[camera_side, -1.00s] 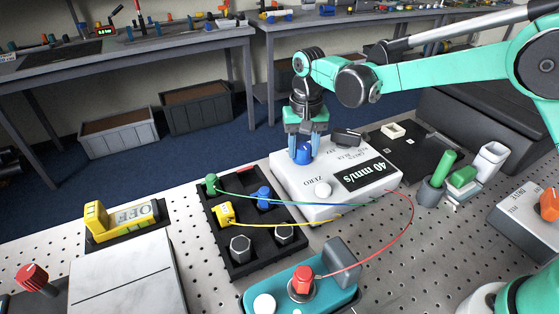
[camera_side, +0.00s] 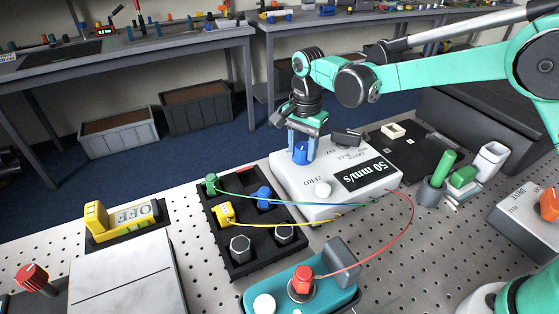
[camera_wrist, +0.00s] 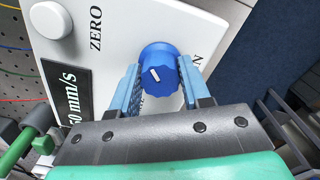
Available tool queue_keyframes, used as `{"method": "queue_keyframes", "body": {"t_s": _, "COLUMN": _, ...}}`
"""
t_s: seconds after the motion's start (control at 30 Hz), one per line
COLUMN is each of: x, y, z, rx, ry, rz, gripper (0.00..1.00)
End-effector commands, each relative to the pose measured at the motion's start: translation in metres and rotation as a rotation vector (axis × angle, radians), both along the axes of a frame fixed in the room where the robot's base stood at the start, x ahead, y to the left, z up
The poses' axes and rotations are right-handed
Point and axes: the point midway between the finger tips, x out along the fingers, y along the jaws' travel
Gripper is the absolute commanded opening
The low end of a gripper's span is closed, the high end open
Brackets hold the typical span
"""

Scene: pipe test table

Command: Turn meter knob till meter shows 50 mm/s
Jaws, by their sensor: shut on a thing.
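The white meter box (camera_side: 305,205) stands on the perforated table. A white ZERO button (camera_side: 323,189) is on the meter near the display.
A black tray (camera_side: 240,262) with green, blue and yellow plugs and hex pieces lies left of the meter. Coloured wires (camera_side: 411,218) run from the meter. A teal unit with a red knob (camera_side: 302,280) stands in front. A green cylinder (camera_side: 446,163) stands at the right.

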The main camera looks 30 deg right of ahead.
Motion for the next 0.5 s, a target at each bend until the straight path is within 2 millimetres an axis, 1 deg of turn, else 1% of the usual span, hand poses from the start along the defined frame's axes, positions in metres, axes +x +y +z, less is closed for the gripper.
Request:
{"method": "queue_keyframes", "body": {"t_s": 0.2, "x": 0.0, "y": 0.0, "z": 0.0006, "rx": 0.0, "ry": 0.001, "rz": -0.043, "gripper": 0.0}}
{"method": "queue_keyframes", "body": {"t_s": 0.5, "x": 0.0, "y": 0.0, "z": 0.0006, "rx": 0.0, "ry": 0.001, "rz": -0.051, "gripper": 0.0}}
